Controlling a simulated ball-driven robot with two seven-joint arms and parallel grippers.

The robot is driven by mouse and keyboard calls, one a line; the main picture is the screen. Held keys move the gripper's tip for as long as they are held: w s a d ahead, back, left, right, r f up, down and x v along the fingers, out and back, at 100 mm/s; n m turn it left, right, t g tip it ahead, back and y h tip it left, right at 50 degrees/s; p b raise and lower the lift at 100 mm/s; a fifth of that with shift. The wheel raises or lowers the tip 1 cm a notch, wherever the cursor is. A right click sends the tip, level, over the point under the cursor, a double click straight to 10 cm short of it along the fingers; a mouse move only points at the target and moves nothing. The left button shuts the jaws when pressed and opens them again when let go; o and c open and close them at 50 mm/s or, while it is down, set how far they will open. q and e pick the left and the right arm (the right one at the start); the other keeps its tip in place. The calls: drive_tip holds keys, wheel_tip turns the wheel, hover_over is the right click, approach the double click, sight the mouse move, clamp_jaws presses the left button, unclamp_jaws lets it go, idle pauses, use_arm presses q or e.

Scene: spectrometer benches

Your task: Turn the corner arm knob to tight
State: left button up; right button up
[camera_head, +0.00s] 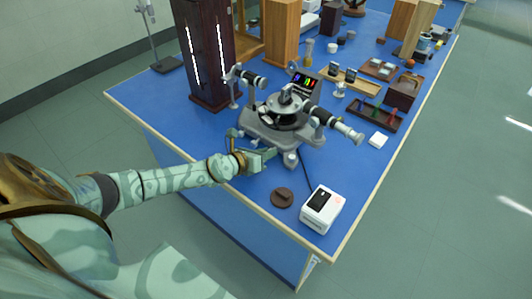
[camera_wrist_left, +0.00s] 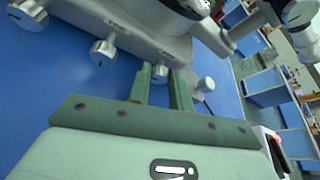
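The grey spectrometer (camera_head: 268,130) stands on the blue bench, its base edge with several round knobs facing my left gripper. My left gripper (camera_head: 268,154) is at the near edge of this base. In the left wrist view its two green fingers (camera_wrist_left: 160,82) stand apart, with a small grey knob (camera_wrist_left: 160,73) showing between their tips. I cannot tell whether they touch it. Another knob (camera_wrist_left: 103,52) is to the left and one (camera_wrist_left: 205,84) to the right of the fingers. Which knob is the corner arm knob is not clear. My right gripper is not in view.
A white box with a black panel (camera_head: 321,209) and a brown disc (camera_head: 282,197) lie near the bench's front corner. A dark tall cabinet (camera_head: 204,60) stands behind left. Trays and small items fill the bench to the right and back.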

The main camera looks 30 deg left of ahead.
use_arm(q)
clamp_jaws()
drive_tip(key=shift+r+m+y+p, duration=0.3)
drive_tip(key=shift+p, duration=0.75)
drive_tip(key=shift+d+f, duration=0.1)
drive_tip(key=shift+f, duration=0.2)
drive_tip(key=o, duration=0.7)
unclamp_jaws()
